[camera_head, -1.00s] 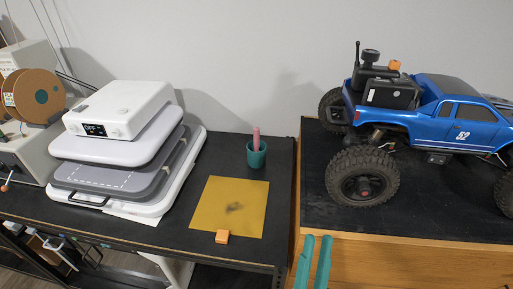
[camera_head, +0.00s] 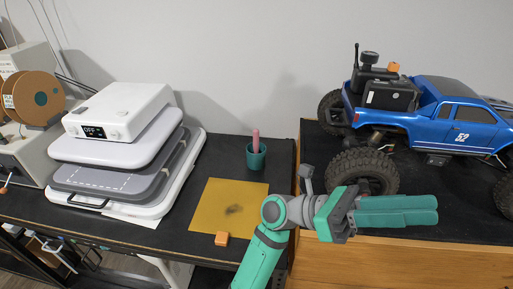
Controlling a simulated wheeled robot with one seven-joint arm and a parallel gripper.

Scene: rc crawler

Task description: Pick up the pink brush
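The pink brush (camera_head: 256,141) stands upright in a small teal cup (camera_head: 256,158) at the back right of the black bench. Only its upper part shows; the rest is hidden in the cup. My gripper (camera_head: 436,210) is at the right, in front of the blue truck's wheel, with its teal fingers pointing right, away from the brush. The two fingers look close together with nothing seen between them; the gap is unclear from this angle.
A yellow mat (camera_head: 225,205) lies in front of the cup, with an orange block (camera_head: 221,239) at its front edge. A white heat press (camera_head: 125,150) stands left. The blue crawler truck (camera_head: 450,115) stands on the wooden cabinet (camera_head: 400,268) at right.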

